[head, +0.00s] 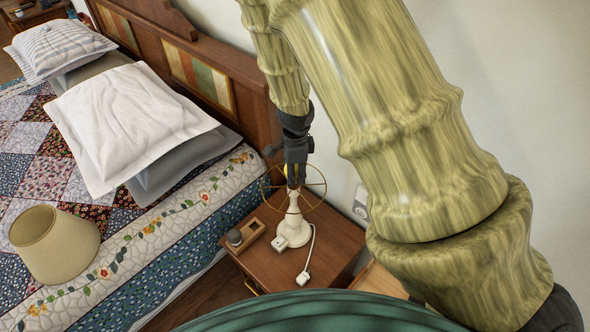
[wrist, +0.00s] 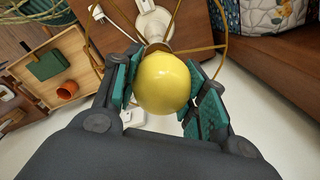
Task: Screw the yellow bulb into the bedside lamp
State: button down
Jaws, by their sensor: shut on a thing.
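The yellow bulb (wrist: 162,84) sits between the teal pads of my gripper (wrist: 160,88) in the wrist view, and the gripper is shut on it. The white bedside lamp (head: 293,230) stands upright on the nightstand, with a brass wire ring around its top. The lamp also shows beyond the bulb in the wrist view (wrist: 153,22). In the head view my gripper (head: 296,183) points down over the lamp's top, inside the ring. The bulb is mostly hidden there. The bulb's base is hidden in the wrist view, so I cannot tell how far it sits in the socket.
The brown nightstand (head: 340,248) also holds a small wooden tray (head: 256,230) with a dark round item and a white plug on a cord (head: 303,277). A beige lampshade (head: 57,245) lies on the quilted bed (head: 150,245). The headboard (head: 225,85) and wall are close to the arm.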

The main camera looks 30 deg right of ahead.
jog(key=shift+w+r+m+p, duration=0.1)
jog(key=shift+r+m+p, duration=0.1)
jog(key=shift+m+p, duration=2)
jog(key=shift+d+m, duration=0.1)
jog(key=shift+m, duration=1)
